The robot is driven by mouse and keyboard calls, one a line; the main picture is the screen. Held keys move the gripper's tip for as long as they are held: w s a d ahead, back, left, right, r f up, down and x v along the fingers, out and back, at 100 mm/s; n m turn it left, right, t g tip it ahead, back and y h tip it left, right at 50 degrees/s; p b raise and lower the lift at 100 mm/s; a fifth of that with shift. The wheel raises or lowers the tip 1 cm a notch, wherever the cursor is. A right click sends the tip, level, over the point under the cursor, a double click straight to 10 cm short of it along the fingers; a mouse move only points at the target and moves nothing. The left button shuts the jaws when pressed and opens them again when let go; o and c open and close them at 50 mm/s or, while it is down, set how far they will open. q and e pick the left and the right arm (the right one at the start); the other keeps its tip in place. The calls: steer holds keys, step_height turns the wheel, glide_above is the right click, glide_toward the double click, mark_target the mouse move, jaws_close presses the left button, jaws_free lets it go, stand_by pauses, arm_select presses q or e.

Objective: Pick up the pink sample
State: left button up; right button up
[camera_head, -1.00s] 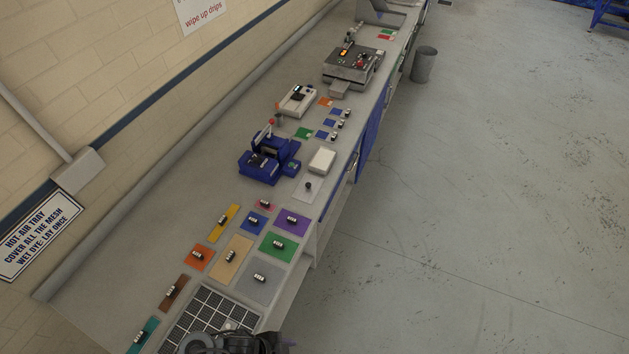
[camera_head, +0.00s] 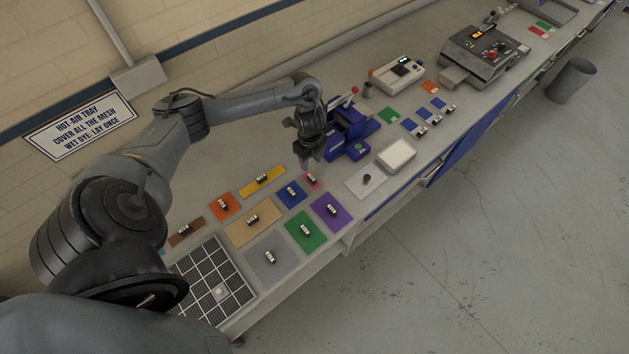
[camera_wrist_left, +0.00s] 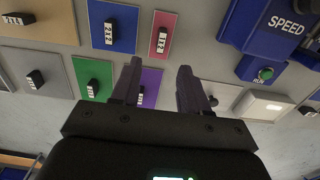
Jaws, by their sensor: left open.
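The pink sample (camera_head: 313,182) is a small flat piece with a black clip or block on it, lying on the bench beside the blue sample. In the left wrist view the pink sample (camera_wrist_left: 163,38) lies ahead of the fingertips, its black block carrying a white label. My left gripper (camera_head: 308,160) is above the bench, just beyond and over the pink sample. In the left wrist view my left gripper (camera_wrist_left: 160,75) is open with nothing between its fingers. The purple sample (camera_wrist_left: 148,84) shows between and behind the fingers. My right gripper is not in view.
Several other coloured samples lie close by, including blue (camera_head: 292,193), yellow (camera_head: 262,181) and green (camera_head: 305,231). A blue machine (camera_head: 348,128) stands just beyond the pink sample. A mesh tray (camera_head: 212,281) lies at the near end.

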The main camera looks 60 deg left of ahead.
arm_select(q)
glide_above(311, 177)
step_height(311, 177, down, 5)
steer(key=shift+d+r, duration=0.1)
steer(key=shift+f, duration=2.5)
steer(key=shift+c, duration=0.4)
jaws_close()
